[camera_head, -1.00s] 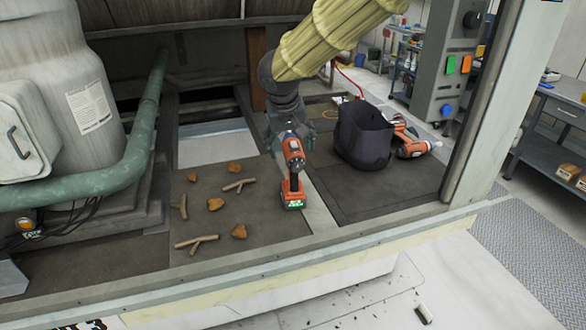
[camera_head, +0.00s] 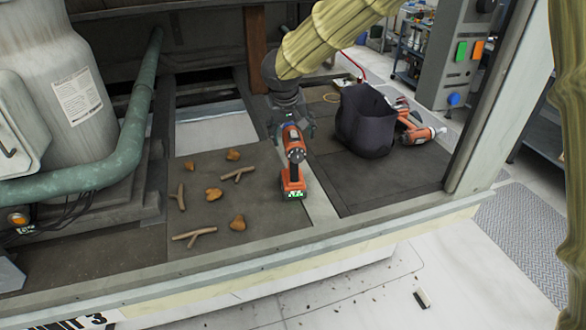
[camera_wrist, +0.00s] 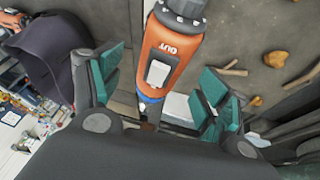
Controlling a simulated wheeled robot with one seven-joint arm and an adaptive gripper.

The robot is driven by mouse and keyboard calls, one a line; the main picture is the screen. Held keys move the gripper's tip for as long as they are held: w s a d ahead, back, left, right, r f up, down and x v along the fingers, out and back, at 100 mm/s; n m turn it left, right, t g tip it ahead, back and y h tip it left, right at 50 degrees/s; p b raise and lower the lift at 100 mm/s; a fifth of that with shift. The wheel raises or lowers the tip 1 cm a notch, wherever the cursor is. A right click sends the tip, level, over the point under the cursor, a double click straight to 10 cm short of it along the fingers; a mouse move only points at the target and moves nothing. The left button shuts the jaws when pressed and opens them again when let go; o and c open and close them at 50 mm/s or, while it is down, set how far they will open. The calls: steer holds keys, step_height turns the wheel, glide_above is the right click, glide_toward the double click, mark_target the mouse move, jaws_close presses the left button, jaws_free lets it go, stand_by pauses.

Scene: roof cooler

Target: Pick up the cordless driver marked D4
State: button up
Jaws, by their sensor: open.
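An orange and black cordless driver (camera_head: 293,150) stands on the dark deck, its base with green marks toward the front edge. I cannot read D4 on it. My gripper (camera_head: 290,127) is at the driver's far end, partly hidden behind it. In the wrist view, the driver's orange body (camera_wrist: 167,50), with lettering and a pale patch, lies between the spread teal fingers of my gripper (camera_wrist: 160,88). The fingers are open, with gaps visible on both sides of the body. More orange drivers (camera_head: 417,130) lie right of the dark bag, partly hidden by it.
A dark open bag (camera_head: 366,122) stands close to the right of the driver. Twigs (camera_head: 195,236) and brown leaves or lumps (camera_head: 238,223) lie to the left. A green pipe (camera_head: 128,150) and grey tank are at the far left. The deck's front ledge (camera_head: 250,252) drops to a pale floor.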

steer(key=shift+w+f+p, duration=0.85)
steer(key=shift+w+f, duration=0.05)
steer(key=shift+f, duration=0.2)
steer(key=shift+p+x, duration=0.3)
steer(key=shift+x, duration=0.9)
jaws_close()
steer(key=shift+r, duration=0.15)
